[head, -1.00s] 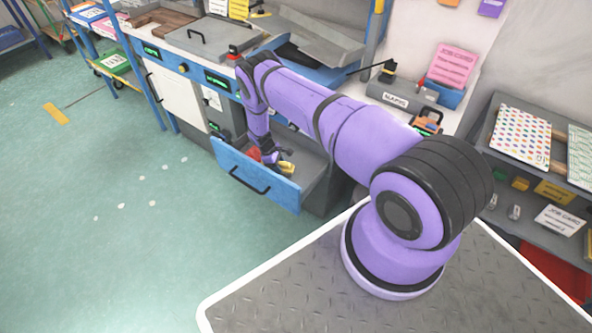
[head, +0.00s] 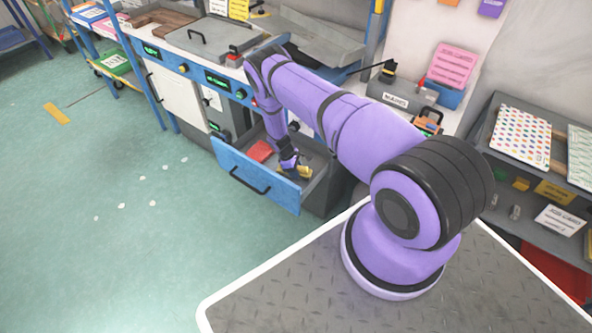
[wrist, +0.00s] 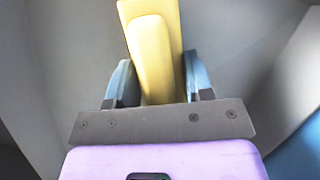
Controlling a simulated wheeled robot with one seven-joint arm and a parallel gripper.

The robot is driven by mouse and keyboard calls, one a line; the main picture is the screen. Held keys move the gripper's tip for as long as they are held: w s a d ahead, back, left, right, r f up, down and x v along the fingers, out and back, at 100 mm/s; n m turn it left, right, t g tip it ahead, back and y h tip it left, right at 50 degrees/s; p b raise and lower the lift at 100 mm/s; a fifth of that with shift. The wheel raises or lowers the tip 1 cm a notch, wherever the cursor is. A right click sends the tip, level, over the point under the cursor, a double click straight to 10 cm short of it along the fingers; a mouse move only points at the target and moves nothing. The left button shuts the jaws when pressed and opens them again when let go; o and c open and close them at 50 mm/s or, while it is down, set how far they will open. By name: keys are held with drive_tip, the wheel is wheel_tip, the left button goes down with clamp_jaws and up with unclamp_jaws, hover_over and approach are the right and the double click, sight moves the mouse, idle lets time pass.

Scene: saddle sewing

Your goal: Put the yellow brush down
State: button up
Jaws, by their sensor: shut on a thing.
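The yellow brush (head: 305,172) is in my gripper (head: 291,168), inside the open blue-fronted drawer (head: 245,180). In the wrist view, the yellow brush (wrist: 155,45) sits between the two blue-grey fingers of my gripper (wrist: 160,85), which are shut on it. It points away from the wrist and tilts slightly. Its far end is cut off by the top of the picture. I cannot tell whether the brush touches the drawer floor.
A red item (head: 260,151) lies in the drawer, left of my gripper. The drawer's grey inside has bare floor around it. The worktop (head: 180,38) above carries trays and a stand. A grey shelf (head: 560,185) stands at the right.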

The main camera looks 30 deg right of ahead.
drive_tip(key=shift+f, duration=0.15)
drive_tip(key=o, duration=1.1)
drive_tip(key=shift+c, duration=0.2)
